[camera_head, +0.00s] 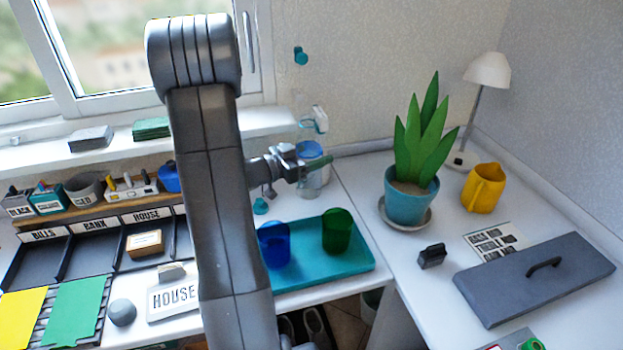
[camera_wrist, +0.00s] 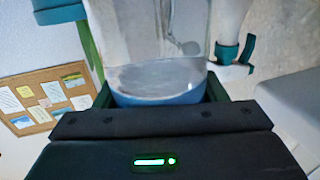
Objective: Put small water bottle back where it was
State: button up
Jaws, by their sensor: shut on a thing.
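My gripper (camera_head: 310,165) is shut on a clear bottle with blue at one end, which I take for the small water bottle (camera_head: 312,186). They are above the back of the counter, near the window corner. In the wrist view the bottle's clear body (camera_wrist: 150,40) stands between the green fingers, with the blue part close to the palm. The gripper and my arm hide part of the bottle in the head view. I cannot tell whether it touches the counter.
A teal tray (camera_head: 325,272) with a blue cup (camera_head: 274,245) and a green cup (camera_head: 337,231) lies in front of the gripper. A potted plant (camera_head: 408,205), yellow mug (camera_head: 483,188) and lamp (camera_head: 487,72) stand to the right. A teal tap (camera_wrist: 228,53) shows close beside the bottle.

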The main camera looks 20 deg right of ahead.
jog(key=shift+f+b, duration=0.3)
jog(key=shift+f, duration=2.35)
jog(key=shift+f, duration=0.2)
jog(key=o, duration=1.4)
jog(key=shift+r, duration=0.15)
jog(key=shift+a+r, duration=0.1)
jog(key=v, duration=1.2)
